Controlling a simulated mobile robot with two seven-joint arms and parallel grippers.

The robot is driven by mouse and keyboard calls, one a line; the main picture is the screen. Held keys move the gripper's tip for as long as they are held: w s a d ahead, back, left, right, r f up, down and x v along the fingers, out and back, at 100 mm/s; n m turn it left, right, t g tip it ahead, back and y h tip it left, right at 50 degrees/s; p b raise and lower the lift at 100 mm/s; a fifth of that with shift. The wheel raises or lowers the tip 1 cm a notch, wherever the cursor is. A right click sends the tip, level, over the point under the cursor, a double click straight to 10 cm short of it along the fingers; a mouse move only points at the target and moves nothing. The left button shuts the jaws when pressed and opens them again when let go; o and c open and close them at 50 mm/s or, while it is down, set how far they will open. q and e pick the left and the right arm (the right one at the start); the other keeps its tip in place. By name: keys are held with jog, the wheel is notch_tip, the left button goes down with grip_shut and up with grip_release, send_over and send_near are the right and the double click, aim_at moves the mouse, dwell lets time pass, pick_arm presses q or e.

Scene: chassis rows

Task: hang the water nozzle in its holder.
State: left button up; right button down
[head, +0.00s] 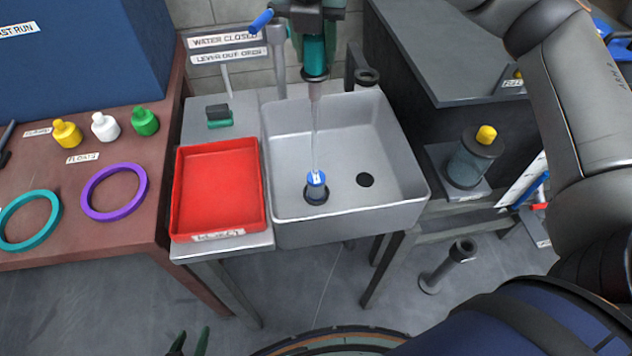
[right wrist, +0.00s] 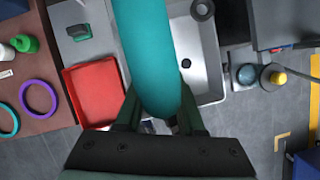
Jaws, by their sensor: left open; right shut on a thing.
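The teal water nozzle (head: 315,58) hangs upright above the back of the sink (head: 421,196), its grey tip down. My right gripper (head: 312,30) is shut on it; the teal body fills the middle of the right wrist view (right wrist: 152,50) between the fingers. A thin pale stream runs from the tip down to a blue-topped piece (head: 316,178) in a dark ring on the sink floor. A dark ring on a post (head: 367,77), seemingly the holder, stands empty at the sink's back right, to the right of the nozzle. My left gripper (head: 190,341) is open and empty at the bottom edge.
A blue lever (head: 262,21) sits by the water signs at the back. A red tray (head: 222,231) and a green-black block (head: 219,116) are left of the sink. A yellow-topped jar (head: 470,164) stands right.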

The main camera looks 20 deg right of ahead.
jog(key=w+d, duration=0.2)
jog(key=d, duration=0.1)
jog(key=w+d+b, duration=0.1)
jog(key=d, duration=0.1)
jog(key=shift+f, duration=0.4)
jog(key=shift+d, duration=0.1)
jog(key=shift+w+d+f, duration=0.15)
jog(key=shift+w+d, duration=0.35)
jog(key=shift+d, duration=0.35)
jog(key=shift+w+d+f, duration=0.2)
jog(key=shift+w+d, duration=0.25)
jog(key=shift+d, duration=0.35)
jog(key=shift+w+d+f, duration=0.15)
jog(key=shift+w+d, duration=0.35)
jog(key=shift+d, duration=0.35)
jog(key=shift+d, duration=0.1)
jog(key=w+d, duration=0.2)
jog(key=d, duration=0.1)
jog(key=w+d+p, duration=0.1)
jog(key=d, duration=0.1)
jog(key=shift+f, duration=0.35)
